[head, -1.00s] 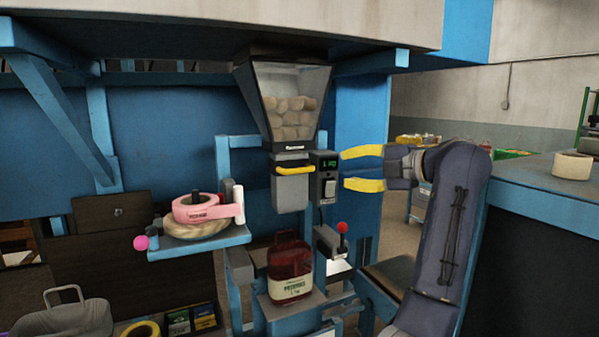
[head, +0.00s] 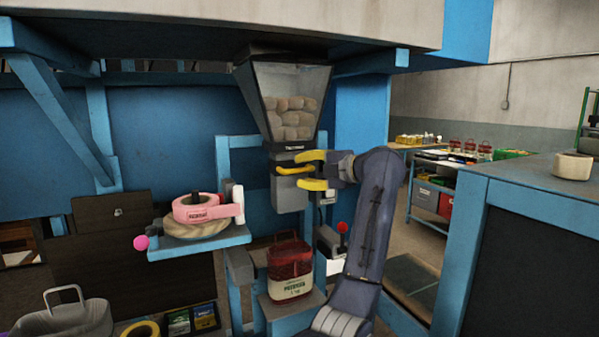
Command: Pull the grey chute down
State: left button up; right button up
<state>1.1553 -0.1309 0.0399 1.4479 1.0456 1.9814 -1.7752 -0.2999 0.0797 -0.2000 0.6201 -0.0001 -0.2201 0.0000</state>
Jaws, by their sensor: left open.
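The grey chute (head: 289,196) hangs under the clear-sided hopper (head: 290,98), which holds pale lumps. A yellow handle bar (head: 292,170) runs across the chute's front near its top. My left gripper (head: 299,171) has yellow fingers and reaches the chute from the right. It is open, with one finger above and one below the bar's right end. I cannot tell whether the fingers touch the bar. My right gripper is not in view.
A red sack (head: 289,268) stands on a blue stand below the chute. A red-knobbed lever (head: 342,228) stands right of it, close to my forearm. A pink tape roll (head: 200,208) sits on the blue shelf at left. A blue bench (head: 530,170) stands at right.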

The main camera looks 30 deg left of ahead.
pick_arm(q)
jog(key=shift+x, duration=1.05)
jog(key=shift+o, duration=0.2)
grip_shut()
